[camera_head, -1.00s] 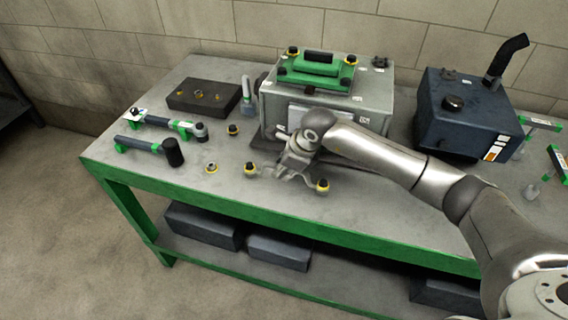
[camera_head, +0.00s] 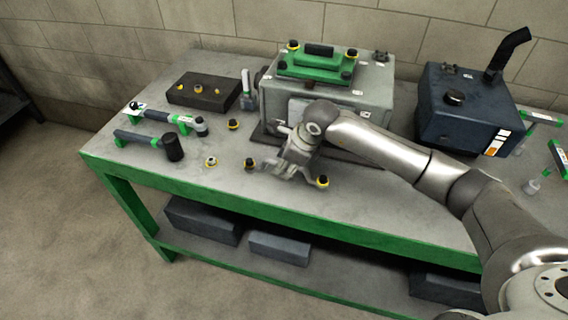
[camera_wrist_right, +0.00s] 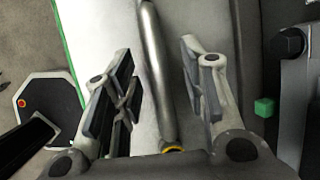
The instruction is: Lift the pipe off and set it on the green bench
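The pipe is a curved metal tube with black-and-yellow ends (camera_head: 322,181) at the front of the bench, beside the grey engine block (camera_head: 345,105). Its middle is partly hidden by my right gripper (camera_head: 292,168) in the head view. In the right wrist view the pipe (camera_wrist_right: 157,85) runs lengthwise between the two fingers of my right gripper (camera_wrist_right: 156,58), with gaps on both sides. The fingers are open. The green-framed bench (camera_head: 230,190) carries everything. My left gripper is in neither view.
A green part (camera_head: 316,66) sits on the block. A dark blue tank (camera_head: 465,115) stands at right.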

